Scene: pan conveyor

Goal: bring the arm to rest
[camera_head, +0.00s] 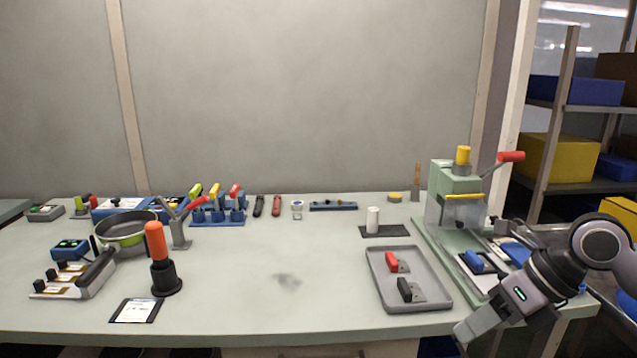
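My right arm comes in from the right edge of the head view. My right gripper (480,330) hangs at the table's front right edge, below and to the right of the grey tray. It points down and to the left. Its fingertips are small and partly cut by the view, so whether it is open cannot be told. I see nothing clearly held in it. My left arm and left gripper are not in the picture.
A grey tray (377,286) holds a red-handled and a black-handled piece. A green press (457,190) with a red lever stands behind my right arm. A pan (125,240), an orange-handled tool (157,250) and a dark-framed card (135,310) are at left. The table's (235,280) middle is clear.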

